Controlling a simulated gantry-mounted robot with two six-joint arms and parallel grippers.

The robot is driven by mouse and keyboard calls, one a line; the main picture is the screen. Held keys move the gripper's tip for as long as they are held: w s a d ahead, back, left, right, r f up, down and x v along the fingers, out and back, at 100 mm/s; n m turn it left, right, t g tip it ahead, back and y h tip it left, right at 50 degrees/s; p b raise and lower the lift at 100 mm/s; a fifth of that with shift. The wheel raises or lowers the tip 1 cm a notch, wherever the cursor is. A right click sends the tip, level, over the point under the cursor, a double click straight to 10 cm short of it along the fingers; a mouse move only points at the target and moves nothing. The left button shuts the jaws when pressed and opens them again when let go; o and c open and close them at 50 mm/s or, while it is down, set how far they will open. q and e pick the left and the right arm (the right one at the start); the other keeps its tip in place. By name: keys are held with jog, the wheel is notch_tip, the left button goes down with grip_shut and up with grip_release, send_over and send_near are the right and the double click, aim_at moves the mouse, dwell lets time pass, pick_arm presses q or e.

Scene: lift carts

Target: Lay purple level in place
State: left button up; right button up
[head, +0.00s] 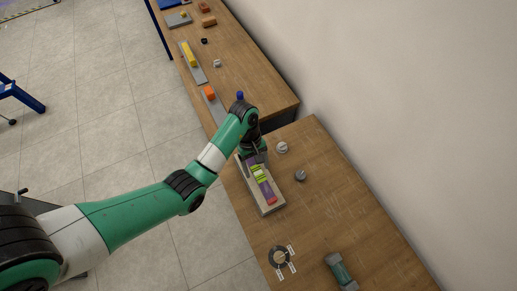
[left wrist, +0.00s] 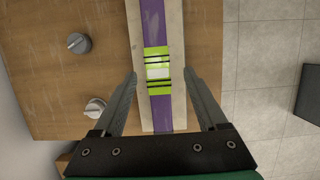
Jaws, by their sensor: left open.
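The purple level (head: 262,177) with a yellow-green middle band lies lengthwise on a pale rectangular base (head: 270,209) on the near wooden table. In the left wrist view, the purple level (left wrist: 155,25) runs between the open fingers of my left gripper (left wrist: 158,85), its green band between the fingertips. The pale base (left wrist: 174,35) shows along both sides of it. My left gripper in the head view (head: 252,152) is over the far end of the level. A gap shows between each finger and the level. My right gripper is not in view.
A dark ring with white tags (head: 280,257) and a green-grey cylindrical object (head: 340,269) are at the table's near end. The far table (head: 250,75) holds blocks and trays. The wall is at right.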

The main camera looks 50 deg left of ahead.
aim_at(258, 173)
pick_arm(q)
jog(key=b+x, duration=0.1)
jog(key=x, duration=0.3)
jog(key=shift+w+f, duration=0.15)
jog(key=shift+f, duration=0.25)
grip_shut()
